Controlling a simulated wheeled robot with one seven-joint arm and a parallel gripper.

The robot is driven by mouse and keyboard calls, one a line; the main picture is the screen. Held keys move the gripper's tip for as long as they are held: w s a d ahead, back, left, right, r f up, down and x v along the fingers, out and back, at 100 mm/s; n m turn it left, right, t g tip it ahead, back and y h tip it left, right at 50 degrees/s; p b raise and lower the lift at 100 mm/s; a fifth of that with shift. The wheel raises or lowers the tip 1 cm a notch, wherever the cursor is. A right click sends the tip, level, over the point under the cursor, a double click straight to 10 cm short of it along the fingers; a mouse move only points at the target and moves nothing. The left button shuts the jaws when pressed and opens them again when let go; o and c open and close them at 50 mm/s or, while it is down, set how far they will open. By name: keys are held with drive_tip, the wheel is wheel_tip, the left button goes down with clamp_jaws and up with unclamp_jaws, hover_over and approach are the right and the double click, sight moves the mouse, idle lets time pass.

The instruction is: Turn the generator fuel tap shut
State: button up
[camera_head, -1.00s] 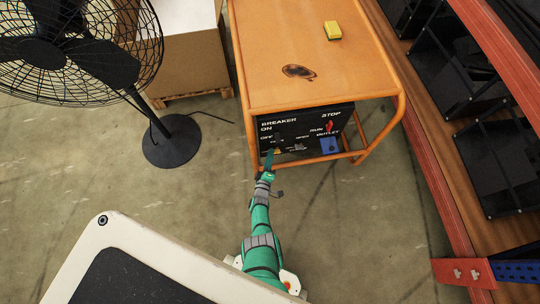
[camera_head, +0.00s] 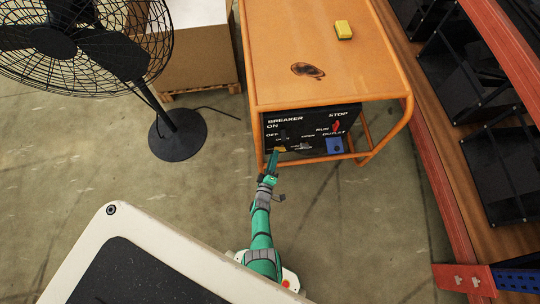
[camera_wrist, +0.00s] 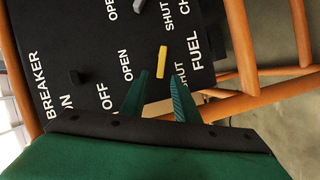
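The fuel tap is a small yellow lever (camera_wrist: 161,62) on the black generator panel (camera_wrist: 95,40). In the wrist view it lies between the labels OPEN and SHUT, beside the word FUEL. My gripper (camera_wrist: 160,82) is open, its two green fingers pointing at the panel. The fingertips sit just short of the lever's near end, roughly one on each side of its line; I cannot tell whether they touch it. In the head view my gripper (camera_head: 274,158) is at the panel's lower left (camera_head: 310,122), and the yellow lever (camera_head: 281,149) shows at its tip.
The orange generator frame (camera_head: 257,95) surrounds the panel, with tubes close by. A black breaker switch (camera_wrist: 78,76) and a grey lever (camera_wrist: 139,6) are near the tap. A blue outlet (camera_head: 335,145) sits right. A fan (camera_head: 178,135) stands left; shelving is right.

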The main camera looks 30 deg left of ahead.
drive_tip(key=v, duration=0.7)
drive_tip(key=shift+s, duration=0.35)
drive_tip(key=shift+d+r, duration=0.1)
drive_tip(key=o, duration=0.7)
drive_tip(key=shift+w+d, duration=0.1)
drive_tip(key=shift+w, duration=0.05)
drive_tip(key=shift+c, duration=0.2)
drive_tip(key=shift+o, duration=1)
drive_tip(key=w+d+f+m+g+h, duration=0.1)
drive_tip(key=w+d+f+m+g, duration=0.1)
drive_tip(key=w+d+m+g, duration=0.1)
drive_tip(key=w+m, duration=0.1)
drive_tip(key=w, duration=0.1)
drive_tip(key=shift+w+d+f, duration=0.3)
drive_tip(key=shift+d+f, duration=0.05)
drive_tip(key=shift+d, duration=0.05)
drive_tip(key=m+g+y, duration=0.5)
drive_tip(key=m+g, duration=0.2)
drive_tip(key=m, duration=0.1)
approach(280, 149)
drive_tip(key=x, duration=0.8)
drive_tip(key=shift+d+f, duration=0.1)
